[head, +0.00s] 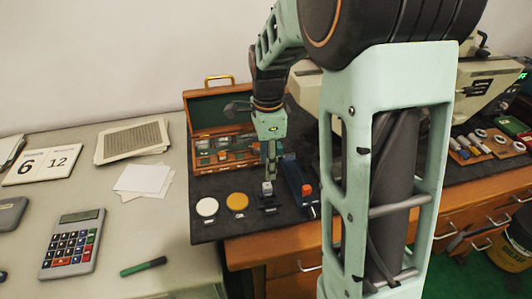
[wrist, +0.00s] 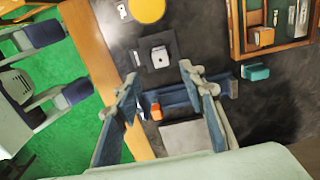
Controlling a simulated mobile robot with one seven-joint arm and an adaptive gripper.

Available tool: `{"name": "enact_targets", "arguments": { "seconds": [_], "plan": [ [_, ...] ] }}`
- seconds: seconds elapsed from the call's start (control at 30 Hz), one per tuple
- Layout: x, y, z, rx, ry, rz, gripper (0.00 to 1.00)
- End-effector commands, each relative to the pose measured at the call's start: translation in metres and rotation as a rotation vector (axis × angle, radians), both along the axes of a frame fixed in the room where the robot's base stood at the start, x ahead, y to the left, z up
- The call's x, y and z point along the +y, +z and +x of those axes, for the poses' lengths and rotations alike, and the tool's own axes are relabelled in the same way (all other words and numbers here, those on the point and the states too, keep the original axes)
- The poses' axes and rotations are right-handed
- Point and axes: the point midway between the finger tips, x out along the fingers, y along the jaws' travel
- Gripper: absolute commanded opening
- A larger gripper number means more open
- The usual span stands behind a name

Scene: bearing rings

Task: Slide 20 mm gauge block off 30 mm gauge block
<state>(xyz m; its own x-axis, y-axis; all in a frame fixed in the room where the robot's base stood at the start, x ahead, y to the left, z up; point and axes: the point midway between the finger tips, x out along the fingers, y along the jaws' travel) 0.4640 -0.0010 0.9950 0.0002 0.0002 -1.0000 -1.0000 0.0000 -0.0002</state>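A small light-metal gauge block (wrist: 159,55) stands on a dark square base (wrist: 147,62) in the wrist view, seen from above. The same block (head: 267,188) shows in the head view, on its black base (head: 268,208). I cannot make out a seam between a 20 mm and a 30 mm block. My gripper (wrist: 160,75) is open and empty in the wrist view, its fingertips spread to either side below the block in the picture. In the head view my gripper (head: 270,175) points down just above the block; whether it touches is unclear.
A blue fixture with an orange knob (head: 307,188) stands close right of the block. A white disc (head: 206,207) and a yellow disc (head: 237,202) lie to the left. An open wooden case (head: 225,163) stands behind. A teal block (wrist: 256,72) lies near it.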

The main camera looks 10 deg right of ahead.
Motion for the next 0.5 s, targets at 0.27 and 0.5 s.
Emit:
{"name": "enact_targets", "arguments": {
  "seconds": [0.27,0.5],
  "plan": [
    [0.0,-0.052,-0.001,0.005,-0.001,0.0,0.38],
    [0.0,-0.075,0.0,0.001,0.0,0.0,0.38]
  ]
}}
